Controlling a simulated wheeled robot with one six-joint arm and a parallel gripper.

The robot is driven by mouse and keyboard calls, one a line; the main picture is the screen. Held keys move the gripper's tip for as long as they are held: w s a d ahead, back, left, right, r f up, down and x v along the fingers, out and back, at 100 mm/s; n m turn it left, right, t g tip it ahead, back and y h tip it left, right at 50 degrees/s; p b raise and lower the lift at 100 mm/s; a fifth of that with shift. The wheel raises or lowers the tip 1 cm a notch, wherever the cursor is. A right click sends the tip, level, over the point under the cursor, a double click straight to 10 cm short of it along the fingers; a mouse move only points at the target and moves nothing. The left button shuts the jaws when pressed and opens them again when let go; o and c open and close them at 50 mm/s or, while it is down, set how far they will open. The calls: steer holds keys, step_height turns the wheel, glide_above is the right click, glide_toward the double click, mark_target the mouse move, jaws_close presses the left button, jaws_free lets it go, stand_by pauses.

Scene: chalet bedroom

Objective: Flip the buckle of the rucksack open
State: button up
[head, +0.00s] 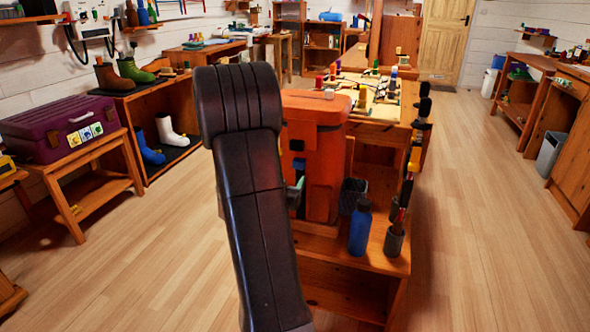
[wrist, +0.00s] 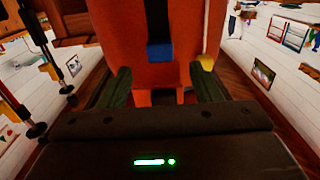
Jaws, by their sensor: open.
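The orange rucksack (head: 325,112) stands upright on a wooden surface in the middle of the head view, partly hidden by my dark arm. It fills the upper middle of the wrist view (wrist: 190,25).
A blue bottle (head: 360,230), a dark mesh cup (head: 353,195) and a pen holder (head: 394,243) stand right of the rucksack. A cluttered wooden table (head: 380,130) is behind it. A purple chest (head: 62,128) is far left. Floor is clear on both sides.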

mark_target(298, 162)
steer(key=v, duration=0.6)
steer(key=shift+p, duration=0.3)
steer(key=x, duration=0.4)
steer(key=b+x, duration=0.1)
steer(key=x, duration=0.9)
steer(key=shift+r+b, duration=0.3)
steer(key=shift+b, duration=0.1)
steer(key=shift+r+p, duration=0.4)
steer(key=shift+r, duration=0.2)
